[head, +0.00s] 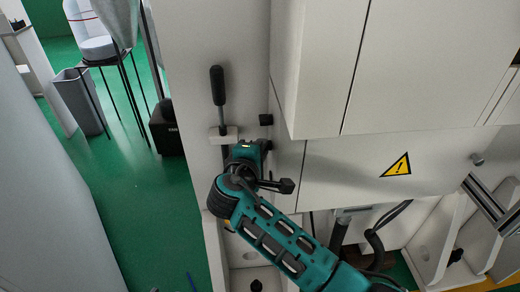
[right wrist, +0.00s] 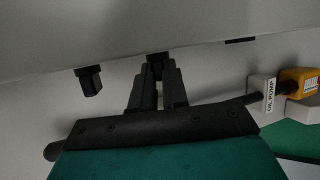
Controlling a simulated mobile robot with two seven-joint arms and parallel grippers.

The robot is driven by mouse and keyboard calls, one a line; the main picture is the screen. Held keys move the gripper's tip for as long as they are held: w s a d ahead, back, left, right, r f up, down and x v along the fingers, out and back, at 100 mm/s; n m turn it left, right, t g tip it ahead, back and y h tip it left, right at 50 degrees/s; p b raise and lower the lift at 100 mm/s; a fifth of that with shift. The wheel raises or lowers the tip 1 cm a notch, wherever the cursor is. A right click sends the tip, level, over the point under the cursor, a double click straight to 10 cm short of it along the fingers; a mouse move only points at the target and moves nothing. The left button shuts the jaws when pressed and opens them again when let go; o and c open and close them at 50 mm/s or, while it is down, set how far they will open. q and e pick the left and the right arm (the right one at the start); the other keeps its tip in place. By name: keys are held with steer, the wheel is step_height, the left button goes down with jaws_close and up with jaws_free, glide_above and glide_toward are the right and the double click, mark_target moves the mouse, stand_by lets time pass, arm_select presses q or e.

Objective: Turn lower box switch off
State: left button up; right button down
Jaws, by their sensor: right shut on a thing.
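In the right wrist view, the fingers of my right gripper (right wrist: 156,68) are closed around a small black switch knob (right wrist: 155,57) on a pale panel. A second black knob (right wrist: 90,82) stands free to the left of the fingers. In the head view, my right gripper (head: 266,146) reaches the side of the white cabinet, just below a free black knob (head: 265,119). The held knob is hidden there by the gripper, and appears to be the lower of the two. I cannot tell the held knob's turn angle. My left gripper is not in view.
A black-handled lever (head: 217,86) rises from a pale block beside the gripper. A yellow box (right wrist: 298,80) with an "OIL PUMP" label stands at right in the wrist view. The cabinet front (head: 340,170) bears a warning triangle. Green floor (head: 150,215) lies open at left.

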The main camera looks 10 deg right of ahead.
steer(key=shift+w+r+n+g+y, duration=0.15)
steer(key=shift+r+n+g, duration=0.1)
steer(key=shift+g, duration=0.7)
steer(key=shift+w+r+n+g+y, duration=0.1)
steer(key=shift+n+g, duration=0.2)
steer(key=shift+g, duration=0.7)
steer(key=shift+w+r+n+g+y, duration=0.15)
steer(key=shift+r+n+g, duration=0.1)
steer(key=shift+g, duration=0.7)
steer(key=c, duration=1.1)
jaws_free()
steer(key=shift+c, duration=0.2)
steer(key=shift+s, duration=0.1)
steer(key=v, duration=1.2)
steer(key=shift+r, duration=0.1)
steer(key=shift+c, duration=0.3)
